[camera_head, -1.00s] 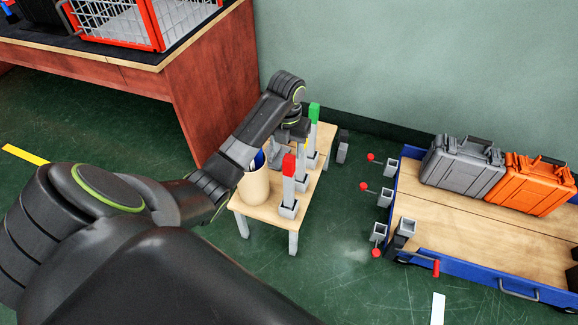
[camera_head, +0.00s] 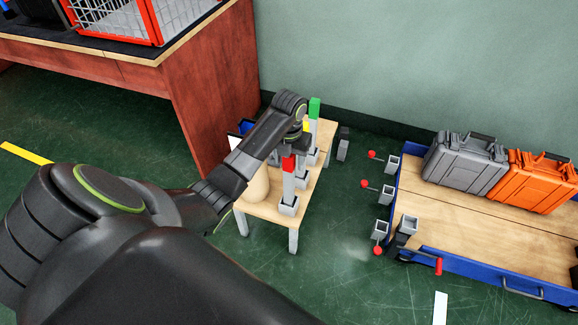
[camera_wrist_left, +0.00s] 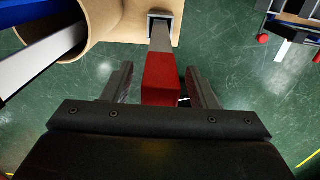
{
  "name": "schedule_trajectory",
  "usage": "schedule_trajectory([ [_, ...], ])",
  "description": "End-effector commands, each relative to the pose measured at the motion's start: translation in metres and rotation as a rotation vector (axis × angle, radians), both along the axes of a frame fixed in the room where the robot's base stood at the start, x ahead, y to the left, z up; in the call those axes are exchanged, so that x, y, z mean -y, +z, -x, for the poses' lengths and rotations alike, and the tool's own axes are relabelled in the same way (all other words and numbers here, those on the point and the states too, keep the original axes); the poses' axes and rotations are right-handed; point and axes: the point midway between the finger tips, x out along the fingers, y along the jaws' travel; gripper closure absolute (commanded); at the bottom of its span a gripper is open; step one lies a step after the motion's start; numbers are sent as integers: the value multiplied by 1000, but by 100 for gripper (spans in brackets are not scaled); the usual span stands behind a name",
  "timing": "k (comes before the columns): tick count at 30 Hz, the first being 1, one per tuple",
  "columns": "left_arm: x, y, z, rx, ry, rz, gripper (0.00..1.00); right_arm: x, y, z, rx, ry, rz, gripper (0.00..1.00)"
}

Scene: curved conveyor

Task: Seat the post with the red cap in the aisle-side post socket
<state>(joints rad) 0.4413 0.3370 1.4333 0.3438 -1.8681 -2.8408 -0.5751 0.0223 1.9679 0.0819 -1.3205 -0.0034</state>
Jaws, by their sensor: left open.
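The post with the red cap (camera_head: 288,163) stands upright in a grey holder at the near end of a small wooden stand (camera_head: 263,209). My left gripper (camera_head: 291,153) is over its top. In the left wrist view the red cap (camera_wrist_left: 160,80) lies between the two open fingers (camera_wrist_left: 158,84), with a gap visible on the right side. Grey post sockets with red handles line the left end of the blue cart: a far one (camera_head: 391,164), a middle one (camera_head: 385,196) and a near one (camera_head: 380,230). They look empty. My right gripper is out of view.
A green-capped post (camera_head: 314,110) and a partly hidden yellow-capped post (camera_head: 306,127) stand behind. A tan cylinder (camera_head: 259,186) is beside the red-capped post. Grey (camera_head: 463,165) and orange (camera_head: 535,182) cases sit on the cart. Floor between stand and cart is clear.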

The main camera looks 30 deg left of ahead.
Motion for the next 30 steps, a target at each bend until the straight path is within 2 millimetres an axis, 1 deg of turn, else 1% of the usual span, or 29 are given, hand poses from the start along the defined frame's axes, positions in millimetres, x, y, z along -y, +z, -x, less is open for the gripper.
schedule_trajectory([
  [3, 0, 0, 0, 0, 0, 0, 49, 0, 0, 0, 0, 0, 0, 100],
  [15, 0, 1, 0, 0, 0, 0, 100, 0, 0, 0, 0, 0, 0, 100],
  [26, 0, 2, 0, 1, 0, 0, 100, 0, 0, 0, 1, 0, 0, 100],
  [30, 0, 6, -1, 2, 0, 0, 100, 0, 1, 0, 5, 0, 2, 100],
])
